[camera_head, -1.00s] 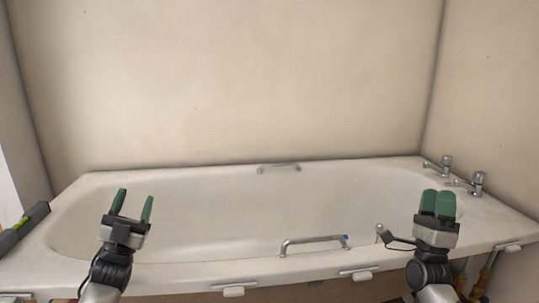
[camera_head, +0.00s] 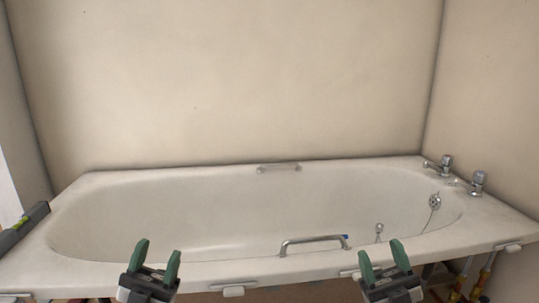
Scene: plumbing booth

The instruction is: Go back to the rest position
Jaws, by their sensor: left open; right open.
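My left gripper (camera_head: 157,262) is open and empty, low in the head view, in front of the bathtub's near rim. My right gripper (camera_head: 383,261) is also open and empty, low and right of the middle, by the near rim. Both have green fingers pointing up in the picture. The white bathtub (camera_head: 110,215) lies behind them, apparently empty of loose objects.
A chrome grab handle (camera_head: 313,241) stands on the tub's near rim, another (camera_head: 278,168) on the far side. Two taps (camera_head: 477,182) are at the right end. A level-like tool (camera_head: 24,224) lies at the left. Yellow-handled tools (camera_head: 484,279) show below right.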

